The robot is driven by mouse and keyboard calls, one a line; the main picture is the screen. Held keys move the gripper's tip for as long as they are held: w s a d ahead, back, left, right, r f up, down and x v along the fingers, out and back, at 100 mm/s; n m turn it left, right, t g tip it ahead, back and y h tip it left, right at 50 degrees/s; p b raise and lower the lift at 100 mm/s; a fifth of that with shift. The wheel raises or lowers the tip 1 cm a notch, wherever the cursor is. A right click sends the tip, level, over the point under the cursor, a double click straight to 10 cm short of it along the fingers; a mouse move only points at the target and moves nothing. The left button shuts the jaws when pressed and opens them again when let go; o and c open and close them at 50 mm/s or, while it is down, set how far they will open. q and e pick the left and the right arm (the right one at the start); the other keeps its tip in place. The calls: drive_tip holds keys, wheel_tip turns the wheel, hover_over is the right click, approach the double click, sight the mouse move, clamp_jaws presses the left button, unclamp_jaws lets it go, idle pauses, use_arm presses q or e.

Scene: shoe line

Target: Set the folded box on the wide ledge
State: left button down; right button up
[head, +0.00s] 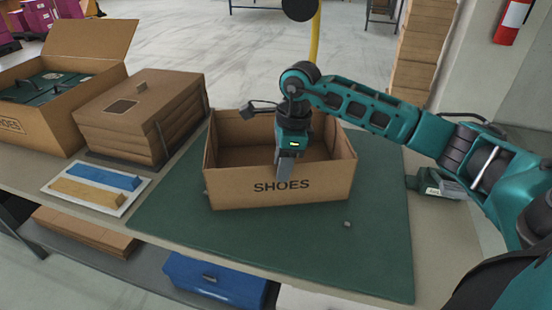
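An open cardboard box (230,190) marked SHOES stands upright on the green mat (330,240), its walls raised and its inside looking empty. My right gripper (284,168) points down at the box's front wall. One grey finger shows, overlapping the top of that wall above the lettering; the other finger is hidden. I cannot tell whether the fingers grip the wall. My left gripper is not in view. A grey lower shelf (100,280) runs below the table's front edge; I cannot tell whether it is the wide ledge.
At left are a stack of flat brown boxes (140,110) in a holder, an open carton (50,120) with green contents, and a white tray (75,206) with blue and tan pieces. Below are flat cardboard (85,230) and a blue box (215,280). The mat's front is mostly clear.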

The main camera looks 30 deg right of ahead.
drive_tip(key=f, duration=0.3)
drive_tip(key=shift+a+f, duration=0.15)
drive_tip(key=shift+a, duration=0.1)
drive_tip(key=shift+c, duration=0.2)
clamp_jaws()
idle(1.0)
